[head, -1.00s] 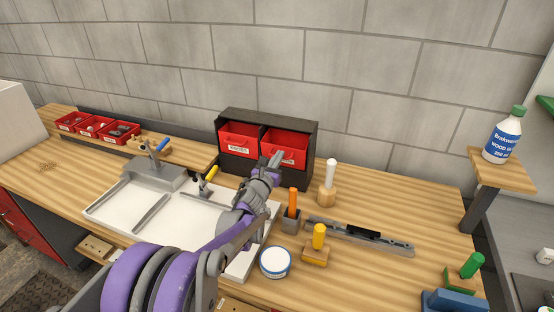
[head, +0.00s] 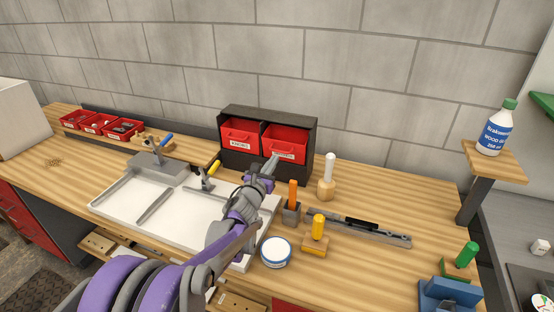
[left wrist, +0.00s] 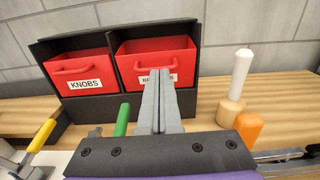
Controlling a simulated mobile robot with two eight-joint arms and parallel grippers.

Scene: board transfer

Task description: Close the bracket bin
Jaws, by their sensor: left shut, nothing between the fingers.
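The bracket bin (head: 290,137) is the red right-hand bin in a black two-bay cabinet (head: 314,150). It also shows in the left wrist view (left wrist: 183,50), where my fingers hide most of its label and part of its handle. Its front face leans in the bay with the top rim showing; I cannot tell how far out it stands. My left gripper (head: 273,160) is shut and empty, its fingertips just in front of the bin's lower front in the picture. I cannot tell if they touch it. My right gripper is not in view.
The red knobs bin (head: 238,132) is beside it on the left. An orange-handled tool in a grey block (head: 291,213), a white-handled tool (head: 326,186) and a round tin (head: 276,252) stand near my arm. A white tray (head: 122,207) lies left.

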